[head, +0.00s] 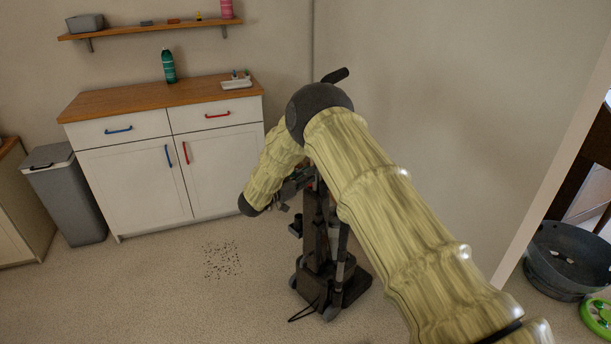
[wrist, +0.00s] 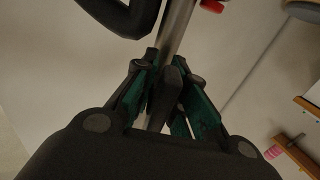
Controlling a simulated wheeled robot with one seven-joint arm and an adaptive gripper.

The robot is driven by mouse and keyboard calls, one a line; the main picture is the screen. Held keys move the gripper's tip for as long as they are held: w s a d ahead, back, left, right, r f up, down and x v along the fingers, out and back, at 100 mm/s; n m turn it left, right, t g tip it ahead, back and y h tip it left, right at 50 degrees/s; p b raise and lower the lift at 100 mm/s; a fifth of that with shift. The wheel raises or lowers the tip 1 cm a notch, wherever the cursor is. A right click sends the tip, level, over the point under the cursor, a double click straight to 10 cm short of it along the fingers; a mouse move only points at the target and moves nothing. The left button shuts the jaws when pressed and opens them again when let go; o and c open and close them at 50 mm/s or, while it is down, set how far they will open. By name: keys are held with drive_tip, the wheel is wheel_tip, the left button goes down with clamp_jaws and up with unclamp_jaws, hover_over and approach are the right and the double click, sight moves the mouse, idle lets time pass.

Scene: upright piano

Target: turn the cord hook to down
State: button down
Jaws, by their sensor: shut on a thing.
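A dark upright vacuum cleaner (head: 318,240) stands on the floor beside the wall, partly hidden behind my arm. In the wrist view its metal tube (wrist: 177,28) runs up behind my fingers. The cord hook (wrist: 172,82) appears as a small dark piece in front of the tube. My gripper (wrist: 168,88) is shut on it, with green-padded fingers at either side. In the head view my gripper (head: 296,183) is at the cleaner's upper body, small and mostly hidden, so the hook's angle cannot be told there.
A dark handle (wrist: 122,14) curves close above my fingers. A white cabinet (head: 130,185) with a wooden top and a grey bin (head: 68,200) stand left. Dark crumbs (head: 223,260) lie on the floor. A grey tub (head: 567,262) stands right. Floor at front left is clear.

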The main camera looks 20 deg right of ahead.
drive_tip(key=shift+s+a+f, duration=0.1)
drive_tip(key=shift+f, duration=0.05)
drive_tip(key=c, duration=1.6)
unclamp_jaws()
drive_tip(key=v, duration=1.2)
